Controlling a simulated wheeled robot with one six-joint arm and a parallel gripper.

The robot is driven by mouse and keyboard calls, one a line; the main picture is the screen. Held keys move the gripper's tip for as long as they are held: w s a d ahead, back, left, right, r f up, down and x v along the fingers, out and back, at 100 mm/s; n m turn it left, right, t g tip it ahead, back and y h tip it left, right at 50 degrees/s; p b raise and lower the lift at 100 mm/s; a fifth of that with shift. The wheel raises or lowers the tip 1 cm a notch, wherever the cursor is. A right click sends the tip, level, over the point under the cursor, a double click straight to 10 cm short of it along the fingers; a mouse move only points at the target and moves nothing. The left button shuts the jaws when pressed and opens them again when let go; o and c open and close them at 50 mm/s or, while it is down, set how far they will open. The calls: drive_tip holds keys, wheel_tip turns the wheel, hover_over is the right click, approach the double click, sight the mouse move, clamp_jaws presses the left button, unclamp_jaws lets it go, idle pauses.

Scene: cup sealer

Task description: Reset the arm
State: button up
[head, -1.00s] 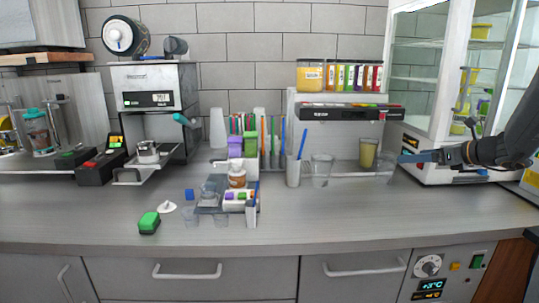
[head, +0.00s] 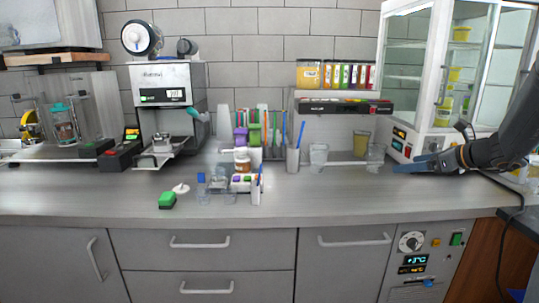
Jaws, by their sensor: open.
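My arm enters the head view from the right edge. My gripper (head: 412,167) points left, low over the right part of the counter, with its blue fingertips just right of a clear cup (head: 375,157). The gripper is open, and nothing shows between its fingers. The cup sealer (head: 168,88) stands at the left back of the counter, with a small metal cup on its tray (head: 160,155).
A glass-door cabinet (head: 440,85) stands behind my gripper. A clear cup (head: 318,157) and a yellow-filled cup (head: 361,142) stand left of it. The counter front (head: 340,205) is clear.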

drive_tip(key=s+a+f+n+g, duration=0.3)
drive_tip(key=s+a+f+n, duration=0.25)
drive_tip(key=a, duration=0.35)
drive_tip(key=s+a+f+n+g, duration=0.4)
drive_tip(key=s+a+n, duration=0.1)
drive_tip(key=s+a, duration=0.25)
drive_tip(key=s+a+f+n+g+h, duration=0.1)
drive_tip(key=s+a+f+n+h, duration=0.1)
drive_tip(key=s+n, duration=0.4)
drive_tip(key=s+a+f+n+g+h, duration=0.1)
drive_tip(key=s+a+f+n+h, duration=0.1)
drive_tip(key=s+a+n, duration=0.2)
drive_tip(key=s+a+f+n+g+h, duration=0.1)
drive_tip(key=s+a+f+n+h, duration=0.1)
drive_tip(key=s+n, duration=0.7)
drive_tip(key=shift+s+a, duration=0.4)
drive_tip(key=shift+s, duration=0.4)
